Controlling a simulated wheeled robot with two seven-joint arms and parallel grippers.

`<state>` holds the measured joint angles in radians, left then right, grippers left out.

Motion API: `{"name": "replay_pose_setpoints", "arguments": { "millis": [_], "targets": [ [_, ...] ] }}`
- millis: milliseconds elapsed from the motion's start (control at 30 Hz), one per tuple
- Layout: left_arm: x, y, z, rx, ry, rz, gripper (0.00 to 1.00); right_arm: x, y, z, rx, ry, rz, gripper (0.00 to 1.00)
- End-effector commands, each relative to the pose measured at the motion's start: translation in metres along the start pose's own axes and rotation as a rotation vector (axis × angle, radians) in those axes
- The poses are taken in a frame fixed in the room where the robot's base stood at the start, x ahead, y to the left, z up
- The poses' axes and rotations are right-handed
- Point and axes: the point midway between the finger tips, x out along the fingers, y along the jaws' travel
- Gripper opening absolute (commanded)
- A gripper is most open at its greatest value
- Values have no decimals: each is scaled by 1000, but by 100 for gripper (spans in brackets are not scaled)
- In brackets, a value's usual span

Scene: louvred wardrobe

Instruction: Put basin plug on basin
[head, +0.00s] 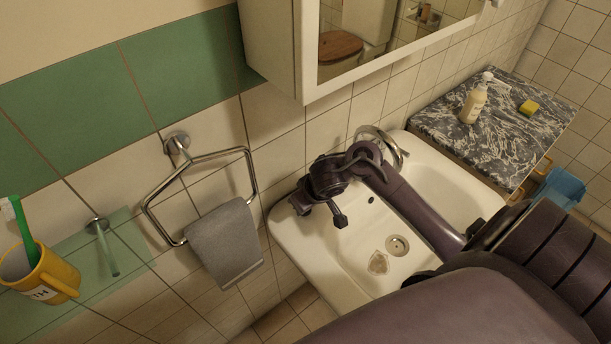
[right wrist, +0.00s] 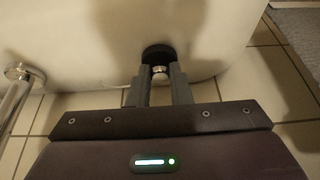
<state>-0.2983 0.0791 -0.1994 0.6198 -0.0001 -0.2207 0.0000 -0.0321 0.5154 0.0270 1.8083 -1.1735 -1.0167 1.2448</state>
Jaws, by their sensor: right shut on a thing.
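The white basin (head: 455,190) is on the tiled wall, with its round metal drain (head: 397,245) in the bowl. My right arm reaches across the basin from the right. My right gripper (head: 333,205) is over the basin's left part. In the right wrist view, my right gripper (right wrist: 158,82) is shut on the basin plug (right wrist: 158,55), a round black disc with a small metal knob. A dark piece at the fingertips in the head view looks like the plug (head: 340,220). It is left of the drain and appears above the basin surface. My left gripper is not in view.
A chrome tap (head: 398,150) stands at the basin's back. A grey towel (head: 224,242) hangs from a ring left of the basin. A mirror cabinet (head: 275,50) juts out above. A marble-patterned counter (head: 500,125) with a soap bottle (head: 473,104) stands at the right.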

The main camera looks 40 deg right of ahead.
Motion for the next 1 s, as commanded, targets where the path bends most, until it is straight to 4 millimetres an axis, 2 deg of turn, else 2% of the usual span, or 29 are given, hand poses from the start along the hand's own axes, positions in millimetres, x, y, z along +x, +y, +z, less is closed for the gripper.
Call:
{"name": "replay_pose_setpoints", "arguments": {
  "millis": [133,367,400,567,867,1000],
  "targets": [
    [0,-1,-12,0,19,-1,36,1,0,0,0,0,0,0],
    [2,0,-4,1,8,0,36,4,0,2,0,-1,0,0],
    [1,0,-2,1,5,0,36,4,0,2,1,0,0,21],
    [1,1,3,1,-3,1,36,4,0,2,0,-1,0,40],
    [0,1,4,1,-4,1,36,1,0,0,0,0,0,40],
    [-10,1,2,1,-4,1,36,-15,0,-2,-1,1,-1,40]
  ]
}}
